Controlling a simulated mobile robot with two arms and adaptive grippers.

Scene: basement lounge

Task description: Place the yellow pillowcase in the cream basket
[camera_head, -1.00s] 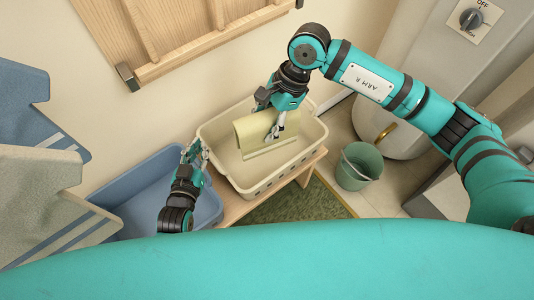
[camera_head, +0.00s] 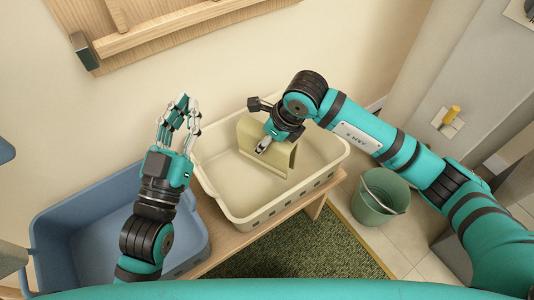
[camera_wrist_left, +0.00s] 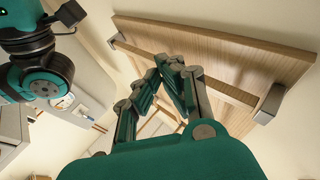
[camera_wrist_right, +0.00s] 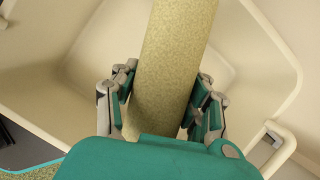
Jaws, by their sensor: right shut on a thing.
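The pale yellow pillowcase (camera_head: 247,135) is folded over in an arch inside the cream basket (camera_head: 236,210). My right gripper (camera_head: 264,146) reaches down into the basket and is shut on the pillowcase. In the right wrist view the pillowcase (camera_wrist_right: 172,60) runs between the fingers of my right gripper (camera_wrist_right: 165,105), with the basket wall (camera_wrist_right: 40,85) around it. Whether its lower edge touches the basket floor is hard to tell. My left gripper (camera_head: 183,102) is empty, left of the basket; its fingertips meet in the left wrist view (camera_wrist_left: 171,63).
The cream basket stands on a wooden bench (camera_head: 228,245). A blue tub (camera_head: 70,245) is on the left below my left arm. A green bucket (camera_head: 378,198) stands on the right. A wooden rack (camera_head: 150,40) hangs on the wall. A green rug (camera_head: 300,245) lies in front.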

